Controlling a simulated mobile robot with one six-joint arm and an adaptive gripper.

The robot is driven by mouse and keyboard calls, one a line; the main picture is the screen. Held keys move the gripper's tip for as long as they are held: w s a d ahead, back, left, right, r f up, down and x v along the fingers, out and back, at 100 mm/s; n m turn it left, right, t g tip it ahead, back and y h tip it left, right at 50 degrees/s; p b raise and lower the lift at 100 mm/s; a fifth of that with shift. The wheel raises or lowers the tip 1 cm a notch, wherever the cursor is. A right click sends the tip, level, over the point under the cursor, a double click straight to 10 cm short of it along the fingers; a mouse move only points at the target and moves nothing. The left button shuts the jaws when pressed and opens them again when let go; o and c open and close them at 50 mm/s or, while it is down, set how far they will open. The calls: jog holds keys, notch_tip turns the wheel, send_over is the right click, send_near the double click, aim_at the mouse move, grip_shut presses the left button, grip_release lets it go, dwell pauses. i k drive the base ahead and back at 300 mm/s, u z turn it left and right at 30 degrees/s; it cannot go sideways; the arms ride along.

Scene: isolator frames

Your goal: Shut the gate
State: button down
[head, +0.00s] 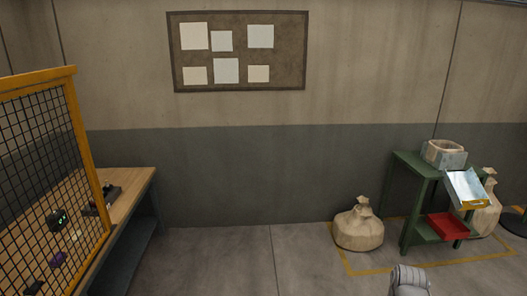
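A panel of black wire mesh in a yellow frame (84,150) stands upright at the left edge of the head view. It looks like the gate or a part of its fence; I cannot tell which. Its left side is cut off by the picture edge, and I see no latch or handle. My gripper is not in view. A pale grey rounded part at the bottom right may be a link of my arm.
A wooden-topped workbench (136,180) with small items stands behind the mesh. A tied sack (358,228) sits on the floor by a green stand (409,164) with a red tray (448,226). A pinboard (289,78) hangs on the wall. The middle floor is clear.

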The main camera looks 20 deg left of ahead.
aim_at(12, 94)
jog(key=u, duration=2.95)
jog(key=i, duration=1)
jog(key=u, duration=0.05)
